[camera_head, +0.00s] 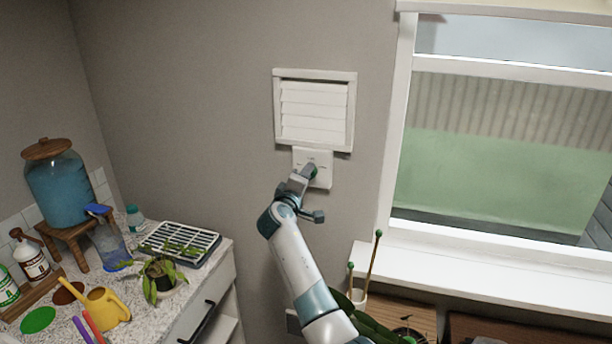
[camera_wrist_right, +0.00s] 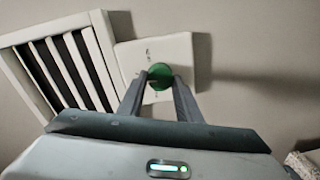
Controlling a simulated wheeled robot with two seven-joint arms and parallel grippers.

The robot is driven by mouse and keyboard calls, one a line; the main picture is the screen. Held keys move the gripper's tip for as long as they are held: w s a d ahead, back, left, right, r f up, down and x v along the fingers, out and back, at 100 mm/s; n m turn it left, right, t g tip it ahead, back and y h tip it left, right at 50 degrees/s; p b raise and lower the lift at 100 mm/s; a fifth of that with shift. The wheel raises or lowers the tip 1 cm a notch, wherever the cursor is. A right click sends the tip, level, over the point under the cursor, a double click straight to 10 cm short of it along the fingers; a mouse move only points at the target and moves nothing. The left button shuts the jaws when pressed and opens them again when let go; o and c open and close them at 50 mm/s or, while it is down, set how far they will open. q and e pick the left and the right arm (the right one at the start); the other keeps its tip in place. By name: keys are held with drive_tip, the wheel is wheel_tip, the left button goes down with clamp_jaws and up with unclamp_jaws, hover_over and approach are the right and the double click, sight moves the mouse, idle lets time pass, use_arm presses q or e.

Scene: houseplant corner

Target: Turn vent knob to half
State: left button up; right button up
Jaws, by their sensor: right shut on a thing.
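The vent (camera_head: 314,110) is a white louvred panel on the grey wall, left of the window. Below it is a white square plate (camera_head: 322,180) with small dark marks, and the green round vent knob (camera_head: 314,172) sits on it. My right gripper (camera_head: 308,173) reaches up to the plate and is shut on the knob. In the right wrist view, the green knob (camera_wrist_right: 160,76) lies between the two fingertips of the gripper (camera_wrist_right: 160,84). The vent slats (camera_wrist_right: 70,65) show to its left with dark gaps. The knob's pointer setting cannot be made out. My left gripper is not in view.
A window (camera_head: 500,150) with a white sill (camera_head: 480,268) is at the right. At lower left a counter holds a water dispenser (camera_head: 57,185), a spray bottle (camera_head: 108,240), a yellow watering can (camera_head: 103,307), a potted plant (camera_head: 163,276) and a black-and-white tray (camera_head: 208,236). The wall around the vent is clear.

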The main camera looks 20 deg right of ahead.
drive_tip(key=shift+n, duration=0.4)
drive_tip(key=o, duration=1)
drive_tip(key=shift+o, duration=0.2)
